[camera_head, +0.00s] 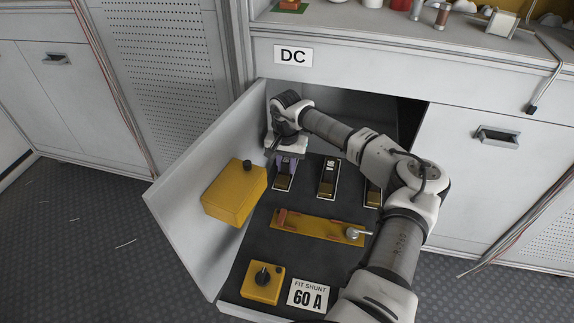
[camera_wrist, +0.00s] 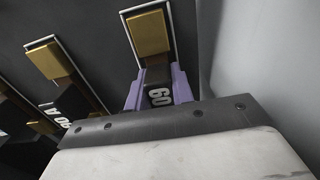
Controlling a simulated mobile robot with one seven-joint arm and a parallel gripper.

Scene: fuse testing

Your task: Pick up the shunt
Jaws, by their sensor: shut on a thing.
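The shunt (camera_wrist: 159,95) has a black body marked 60 and a brass-coloured end, seen in the wrist view. It lies in line with a white-outlined slot at the drawer's back left. My gripper (camera_wrist: 157,82) has purple fingers on both sides of the black body and is shut on it. In the head view my gripper (camera_head: 287,157) is over the leftmost slot, and only the shunt's near brass end (camera_head: 283,183) shows below it. I cannot tell whether the shunt is clear of the drawer floor. A card (camera_head: 308,296) reads "FIT SHUNT 60 A".
A middle shunt (camera_head: 328,178) and a right one (camera_head: 373,193), partly behind my arm, stand beside it. The drawer's left wall (camera_head: 190,160) is close to my gripper.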

